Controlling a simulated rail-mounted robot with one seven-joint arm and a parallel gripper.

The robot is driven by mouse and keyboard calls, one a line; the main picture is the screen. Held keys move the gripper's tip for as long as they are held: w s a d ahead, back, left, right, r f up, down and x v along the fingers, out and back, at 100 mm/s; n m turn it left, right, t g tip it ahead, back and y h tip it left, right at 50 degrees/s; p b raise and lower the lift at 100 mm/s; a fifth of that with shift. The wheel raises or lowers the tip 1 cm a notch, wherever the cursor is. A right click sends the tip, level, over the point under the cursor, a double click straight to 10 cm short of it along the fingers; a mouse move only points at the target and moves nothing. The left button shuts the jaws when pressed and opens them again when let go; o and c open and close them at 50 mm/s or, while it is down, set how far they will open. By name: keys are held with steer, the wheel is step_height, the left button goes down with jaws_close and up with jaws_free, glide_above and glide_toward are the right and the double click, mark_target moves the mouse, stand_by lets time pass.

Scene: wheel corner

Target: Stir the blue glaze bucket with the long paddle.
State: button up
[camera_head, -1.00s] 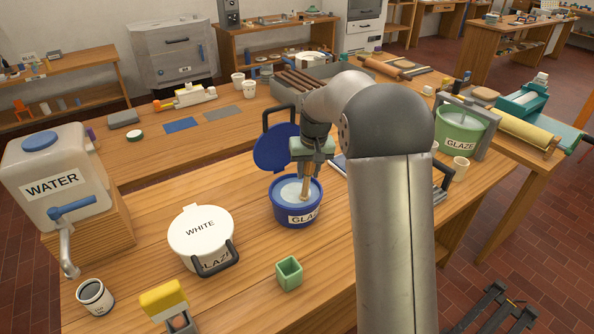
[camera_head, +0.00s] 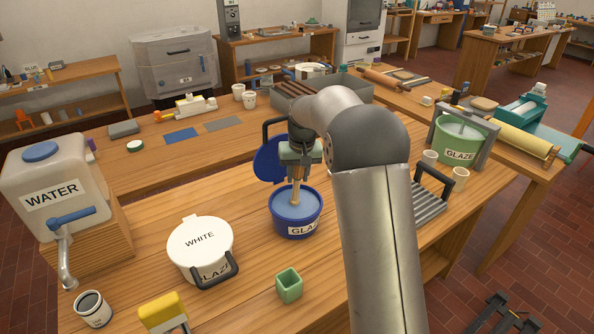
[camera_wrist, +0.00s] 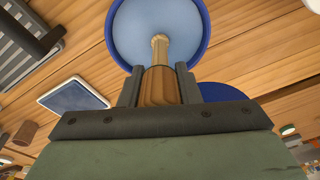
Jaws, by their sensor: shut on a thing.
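The blue glaze bucket (camera_head: 297,226) stands open on the wooden table in the head view, with pale blue glaze inside. Its blue lid (camera_head: 268,160) is tilted up behind it. My gripper (camera_head: 299,172) is above the bucket, shut on the wooden handle of the paddle (camera_head: 295,194). The paddle points down and its lower end is hidden in the glaze. In the wrist view my gripper (camera_wrist: 158,88) has a finger on each side of the handle (camera_wrist: 158,86), and the paddle shaft (camera_wrist: 159,50) runs into the bucket (camera_wrist: 122,52).
A white lidded glaze bucket (camera_head: 200,245) stands to the left, with a green square cup (camera_head: 289,285) in front. The water container (camera_head: 55,180) is far left. A green glaze bucket (camera_head: 458,140) and small cups (camera_head: 460,178) are at the right.

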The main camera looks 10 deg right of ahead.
steer(key=shift+s+d, duration=0.1)
steer(key=shift+s, duration=0.25)
steer(key=shift+s+r+p, duration=0.2)
steer(key=shift+r+p, duration=2.1)
steer(key=shift+r, duration=1.1)
steer(key=shift+r+p, duration=1.7)
steer(key=shift+r, duration=0.6)
steer(key=shift+f, duration=0.1)
